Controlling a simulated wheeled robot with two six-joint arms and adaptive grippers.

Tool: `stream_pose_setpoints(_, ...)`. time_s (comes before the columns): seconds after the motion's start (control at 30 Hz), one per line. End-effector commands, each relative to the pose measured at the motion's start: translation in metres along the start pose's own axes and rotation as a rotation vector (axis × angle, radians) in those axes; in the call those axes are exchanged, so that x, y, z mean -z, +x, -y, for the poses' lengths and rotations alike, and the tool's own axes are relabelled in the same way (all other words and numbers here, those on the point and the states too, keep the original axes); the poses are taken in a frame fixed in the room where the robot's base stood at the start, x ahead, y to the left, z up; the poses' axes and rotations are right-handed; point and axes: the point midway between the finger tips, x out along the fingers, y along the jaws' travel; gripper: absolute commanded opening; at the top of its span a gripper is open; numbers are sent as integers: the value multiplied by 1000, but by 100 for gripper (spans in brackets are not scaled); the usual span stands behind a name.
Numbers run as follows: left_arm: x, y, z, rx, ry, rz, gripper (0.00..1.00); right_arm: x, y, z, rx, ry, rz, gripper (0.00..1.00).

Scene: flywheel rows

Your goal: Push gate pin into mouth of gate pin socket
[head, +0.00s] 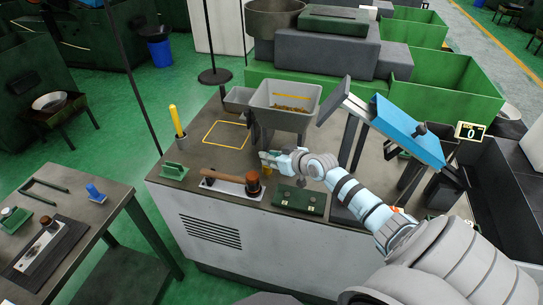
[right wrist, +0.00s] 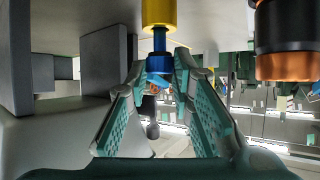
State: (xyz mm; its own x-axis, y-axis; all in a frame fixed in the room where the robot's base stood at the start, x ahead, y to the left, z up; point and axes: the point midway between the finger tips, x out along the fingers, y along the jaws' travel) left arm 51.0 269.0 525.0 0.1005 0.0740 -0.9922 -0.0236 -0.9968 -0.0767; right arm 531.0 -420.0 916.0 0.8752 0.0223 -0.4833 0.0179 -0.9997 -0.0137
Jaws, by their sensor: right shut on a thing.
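My right gripper (head: 268,158) reaches over the bench beside the hopper. In the right wrist view its two green-padded fingers (right wrist: 159,70) close around a blue piece (right wrist: 158,62), which I take for the gate pin. A yellow cylinder (right wrist: 160,14) lies in line with the blue piece and joins it through a narrower dark part. I cannot tell whether this yellow part is the pin's own body or the socket. No open socket mouth is clearly visible. My left gripper is not in view.
The grey hopper (head: 285,99) stands just behind my right gripper. A green plate with knobs (head: 300,201) lies to the right. A yellow rod (head: 174,119) stands upright at left. A blue chute (head: 405,130) slopes at right.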

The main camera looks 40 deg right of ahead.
Motion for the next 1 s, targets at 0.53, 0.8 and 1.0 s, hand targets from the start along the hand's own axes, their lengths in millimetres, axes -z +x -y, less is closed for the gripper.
stream_pose_setpoints(0.53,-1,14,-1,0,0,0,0,-13,7,0,0,0,-1,0)
stream_pose_setpoints(0.8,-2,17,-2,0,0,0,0,-17,9,0,0,0,0,31)
stream_pose_setpoints(1.0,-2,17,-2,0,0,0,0,-16,9,0,0,0,0,45)
